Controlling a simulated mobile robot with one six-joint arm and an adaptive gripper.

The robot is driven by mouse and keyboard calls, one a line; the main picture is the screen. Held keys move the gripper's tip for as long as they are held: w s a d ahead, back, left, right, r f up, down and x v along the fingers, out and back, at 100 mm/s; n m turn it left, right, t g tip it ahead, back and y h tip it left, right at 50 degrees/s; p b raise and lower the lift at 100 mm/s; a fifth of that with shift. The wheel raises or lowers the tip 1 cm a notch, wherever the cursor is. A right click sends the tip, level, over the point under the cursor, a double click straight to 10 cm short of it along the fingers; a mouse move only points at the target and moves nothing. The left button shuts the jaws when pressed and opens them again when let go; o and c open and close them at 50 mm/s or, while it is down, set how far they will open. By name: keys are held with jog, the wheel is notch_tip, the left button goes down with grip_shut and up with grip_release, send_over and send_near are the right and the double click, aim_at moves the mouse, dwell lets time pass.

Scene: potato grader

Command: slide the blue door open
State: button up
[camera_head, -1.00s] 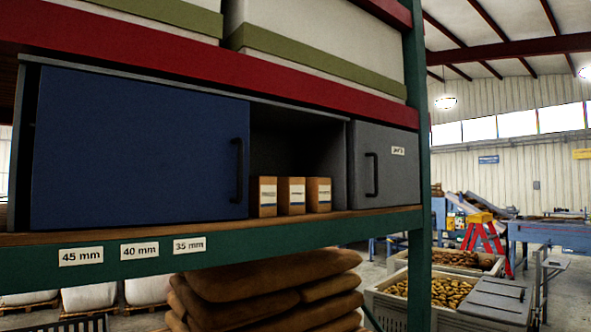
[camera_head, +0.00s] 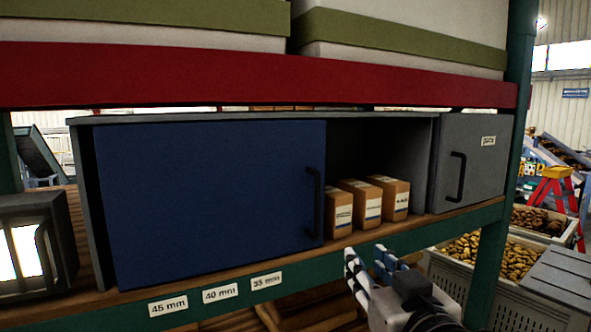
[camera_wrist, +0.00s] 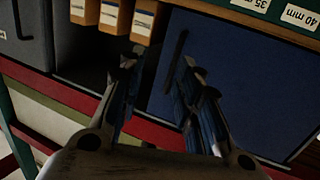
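The blue door (camera_head: 210,200) covers the left and middle of a grey cabinet on the shelf. Its dark vertical bar handle (camera_head: 314,202) is near the door's right edge. To the right of the door, the cabinet shows a dark opening with small boxes. My gripper (camera_head: 370,262) is in front of the shelf edge, below and right of the handle, with its fingers apart and nothing between them. In the wrist view the picture is turned over; the blue door (camera_wrist: 235,75) fills the right, and its handle (camera_wrist: 176,60) lies beyond the open fingers (camera_wrist: 158,65), apparently not touched.
Small brown boxes (camera_head: 368,204) stand in the opening beside the handle. A grey door (camera_head: 470,165) with its own handle is at the right end. A green post (camera_head: 502,185) stands right of the cabinet. A lamp-like box (camera_head: 40,245) sits at the left.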

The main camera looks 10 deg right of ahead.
jog(key=n+y+p, duration=0.1)
jog(key=y+p, duration=0.1)
send_near(318, 204)
jog(key=shift+t, duration=0.3)
jog(key=w, duration=0.7)
jog(key=w+a, duration=0.1)
jog(key=w, duration=0.2)
jog(key=shift+w+a+f+b, duration=0.15)
jog(key=shift+w+f+b, duration=0.15)
jog(key=shift+b, duration=0.1)
jog(key=shift+c, duration=0.2)
grip_shut()
